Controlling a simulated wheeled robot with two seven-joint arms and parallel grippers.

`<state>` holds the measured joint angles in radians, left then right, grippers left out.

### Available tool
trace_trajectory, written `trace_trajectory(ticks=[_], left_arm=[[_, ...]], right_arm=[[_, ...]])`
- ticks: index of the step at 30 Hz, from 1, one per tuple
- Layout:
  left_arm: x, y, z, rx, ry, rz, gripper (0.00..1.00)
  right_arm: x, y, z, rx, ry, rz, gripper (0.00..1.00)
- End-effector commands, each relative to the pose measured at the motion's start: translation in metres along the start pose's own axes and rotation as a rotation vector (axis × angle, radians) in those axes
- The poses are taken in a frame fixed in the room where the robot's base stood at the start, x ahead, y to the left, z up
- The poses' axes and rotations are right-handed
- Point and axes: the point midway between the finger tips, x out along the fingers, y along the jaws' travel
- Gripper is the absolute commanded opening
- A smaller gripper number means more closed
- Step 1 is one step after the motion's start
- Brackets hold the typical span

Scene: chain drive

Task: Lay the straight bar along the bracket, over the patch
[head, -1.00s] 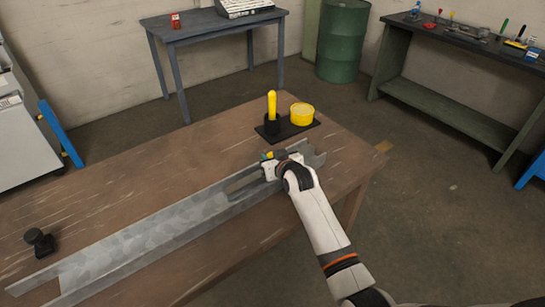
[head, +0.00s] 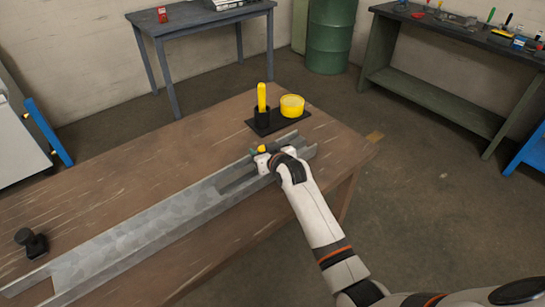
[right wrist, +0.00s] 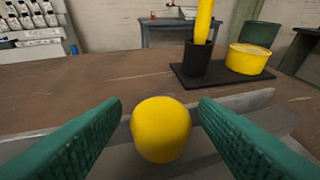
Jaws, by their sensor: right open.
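The bracket (head: 135,235) is a long grey metal channel lying diagonally on the wooden table, with mottled metal along its middle and an opening near its right end. I cannot make out a separate straight bar or clearly pick out the patch. My right gripper (right wrist: 160,125) is open over the bracket's right end. A rounded yellow piece (right wrist: 161,128) shows between its green fingers, with visible gaps on both sides. It also shows as a small yellow spot in the head view (head: 262,149). What lies below it is hidden. My left gripper is out of view.
A black tray (head: 276,126) behind the bracket holds an upright yellow stick (head: 261,96) in a black cup and a round yellow tin (head: 292,106). A small black object (head: 33,243) stands at the table's left. The table (head: 130,180) behind the bracket is clear.

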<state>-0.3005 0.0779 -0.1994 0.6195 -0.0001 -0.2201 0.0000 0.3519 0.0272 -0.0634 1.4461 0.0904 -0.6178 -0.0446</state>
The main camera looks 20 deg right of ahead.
Motion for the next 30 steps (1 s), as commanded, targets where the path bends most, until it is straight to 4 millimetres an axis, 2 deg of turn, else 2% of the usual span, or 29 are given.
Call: trace_trajectory(ticks=[15, 21, 30], left_arm=[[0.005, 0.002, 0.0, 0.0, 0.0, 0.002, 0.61], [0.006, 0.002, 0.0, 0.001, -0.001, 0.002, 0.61], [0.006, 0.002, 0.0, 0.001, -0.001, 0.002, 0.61]], right_arm=[[-0.092, 0.0, -0.001, -0.001, -0.001, -0.001, 0.55], [-0.109, 0.0, 0.0, 0.0, 0.0, 0.0, 0.55], [-0.111, 0.0, 0.0, 0.0, 0.0, 0.0, 0.55]])
